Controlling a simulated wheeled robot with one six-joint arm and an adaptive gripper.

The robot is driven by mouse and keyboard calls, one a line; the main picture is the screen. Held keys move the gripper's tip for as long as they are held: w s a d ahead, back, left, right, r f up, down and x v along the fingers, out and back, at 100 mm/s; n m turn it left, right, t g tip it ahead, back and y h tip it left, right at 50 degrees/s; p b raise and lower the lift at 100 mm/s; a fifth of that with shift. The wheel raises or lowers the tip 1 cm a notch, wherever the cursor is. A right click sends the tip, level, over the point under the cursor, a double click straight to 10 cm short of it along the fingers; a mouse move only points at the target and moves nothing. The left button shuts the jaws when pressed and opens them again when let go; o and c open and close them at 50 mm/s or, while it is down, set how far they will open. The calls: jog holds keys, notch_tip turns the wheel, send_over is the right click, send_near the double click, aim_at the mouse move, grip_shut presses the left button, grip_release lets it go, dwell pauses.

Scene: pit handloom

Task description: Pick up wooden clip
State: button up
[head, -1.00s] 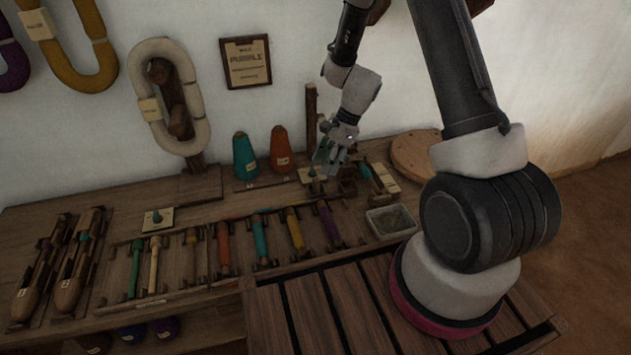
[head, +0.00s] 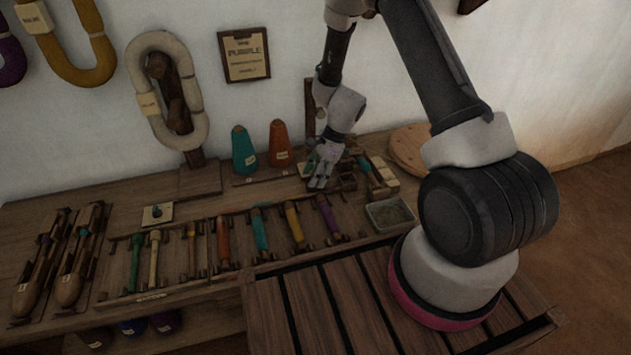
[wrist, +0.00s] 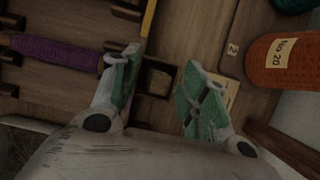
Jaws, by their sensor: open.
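My gripper (head: 320,184) is open and points down over the right part of the bench, just behind the rack of coloured bobbins. In the wrist view its two green-padded fingers (wrist: 161,66) stand apart. A small brown wooden block (wrist: 158,82) shows between and beyond them, with nothing visibly gripped. It may be the wooden clip, but its shape is too dark to tell. In the head view my gripper hides part of this spot.
A purple bobbin (head: 327,215) lies close in front of my gripper. Orange (head: 280,143) and teal (head: 244,150) cones stand behind it to the left. A shallow tray (head: 390,215) and a round wooden disc (head: 410,149) are to the right. A wooden post (head: 310,105) rises behind.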

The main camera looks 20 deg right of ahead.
jog(key=c, duration=0.9)
jog(key=shift+o, duration=0.2)
notch_tip(320, 180, up, 10)
